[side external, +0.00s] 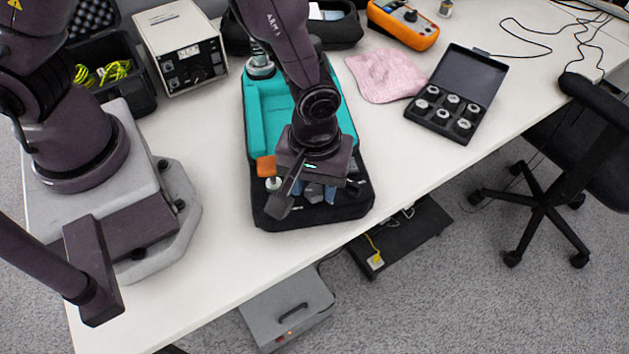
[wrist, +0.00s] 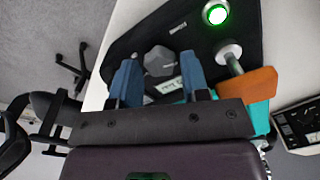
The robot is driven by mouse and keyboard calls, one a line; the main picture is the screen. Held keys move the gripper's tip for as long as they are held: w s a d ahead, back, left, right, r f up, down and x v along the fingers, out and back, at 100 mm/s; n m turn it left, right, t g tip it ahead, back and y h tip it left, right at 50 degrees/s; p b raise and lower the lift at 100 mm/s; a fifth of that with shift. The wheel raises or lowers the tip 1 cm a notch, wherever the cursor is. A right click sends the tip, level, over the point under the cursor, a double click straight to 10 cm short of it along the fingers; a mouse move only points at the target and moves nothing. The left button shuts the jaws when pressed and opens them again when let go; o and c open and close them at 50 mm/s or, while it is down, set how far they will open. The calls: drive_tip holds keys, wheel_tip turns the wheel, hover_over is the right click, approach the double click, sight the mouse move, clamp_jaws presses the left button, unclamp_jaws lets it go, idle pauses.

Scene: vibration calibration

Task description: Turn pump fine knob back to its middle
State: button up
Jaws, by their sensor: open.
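The pump is a teal body (side external: 262,108) with a black end panel (side external: 290,218) on the table. In the wrist view, a grey faceted knob (wrist: 159,61) stands on that black panel (wrist: 195,38); it may be the fine knob. My gripper (wrist: 160,66) is open, with one blue finger on each side of the knob in the picture. Whether the fingertips touch it or are level with it cannot be told. In the side view my gripper (side external: 316,194) is over the black panel, and the wrist hides the knob. The knob's angle mark is not readable.
A green-lit button (wrist: 216,14) and an orange lever (wrist: 247,84) on a metal stem sit right of the knob; the lever also shows in the side view (side external: 266,166). A pink cloth (side external: 385,75) and an open case of weights (side external: 440,118) lie rightward.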

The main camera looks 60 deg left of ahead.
drive_tip(key=shift+f, duration=0.3)
drive_tip(key=c, duration=0.6)
